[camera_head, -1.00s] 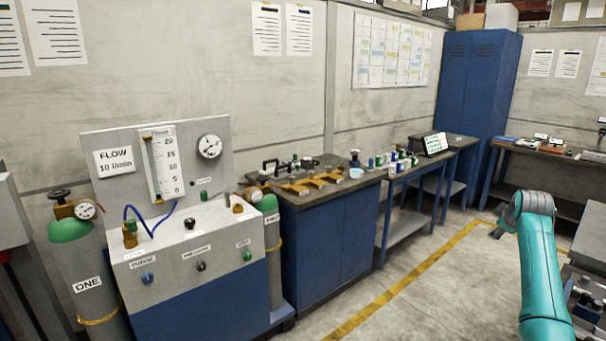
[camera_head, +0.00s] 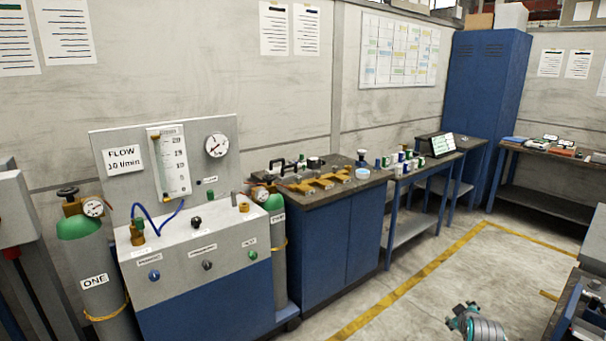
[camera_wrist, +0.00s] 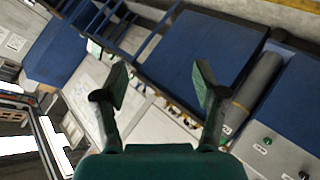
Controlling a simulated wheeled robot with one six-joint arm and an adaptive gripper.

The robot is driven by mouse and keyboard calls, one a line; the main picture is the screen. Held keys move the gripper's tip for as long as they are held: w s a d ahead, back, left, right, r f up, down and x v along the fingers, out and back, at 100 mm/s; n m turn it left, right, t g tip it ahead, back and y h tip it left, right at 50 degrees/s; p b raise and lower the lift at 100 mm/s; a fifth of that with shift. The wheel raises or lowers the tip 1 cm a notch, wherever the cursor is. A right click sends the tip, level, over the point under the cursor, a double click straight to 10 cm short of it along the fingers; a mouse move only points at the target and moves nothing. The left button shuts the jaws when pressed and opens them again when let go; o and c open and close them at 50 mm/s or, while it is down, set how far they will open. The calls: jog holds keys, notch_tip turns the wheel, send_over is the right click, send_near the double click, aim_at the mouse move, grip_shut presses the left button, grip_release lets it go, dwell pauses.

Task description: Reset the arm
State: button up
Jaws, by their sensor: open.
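My gripper (camera_wrist: 160,82) shows in the wrist view with its two dark fingers spread wide apart and nothing between them. Its green palm fills the bottom middle of that view. Beyond the fingers, the wrist view is strongly tilted and shows a blue cabinet (camera_wrist: 198,55). In the head view only a grey and teal part of my arm shows at the bottom right edge, over the floor. I cannot make out the fingers there.
The gas panel (camera_head: 200,242) stands at left beside a green-topped cylinder (camera_head: 85,255). The blue cabinet also shows in the head view (camera_head: 335,245), with a bench (camera_head: 412,222) farther right. A dark workbench (camera_head: 575,310) is at lower right. The floor between is clear.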

jog(key=s+a+f, duration=0.6)
jog(key=s+f, duration=0.1)
jog(key=f, duration=0.1)
jog(key=s+a+f+m+t+y, duration=0.1)
jog(key=s+a+f, duration=0.3)
jog(key=s, duration=0.5)
jog(key=s+a+f+m+t, duration=0.1)
jog(key=s+a, duration=0.5)
jog(key=s, duration=0.2)
jog(key=s+a+f+m+y, duration=0.1)
jog(key=s+a+f, duration=0.3)
jog(key=s, duration=0.5)
jog(key=s+a+r+m+t, duration=0.1)
jog(key=s+a+r, duration=0.3)
jog(key=s, duration=0.5)
jog(key=s+a+r+y, duration=0.1)
jog(key=s+r, duration=0.4)
jog(key=s, duration=0.3)
jog(key=s+a+r+m+t, duration=0.1)
jog(key=s+a+r, duration=0.3)
jog(key=s, duration=0.5)
jog(key=s+r+y, duration=0.1)
jog(key=s+r, duration=0.4)
jog(key=r, duration=0.4)
jog(key=shift+s+r, duration=0.3)
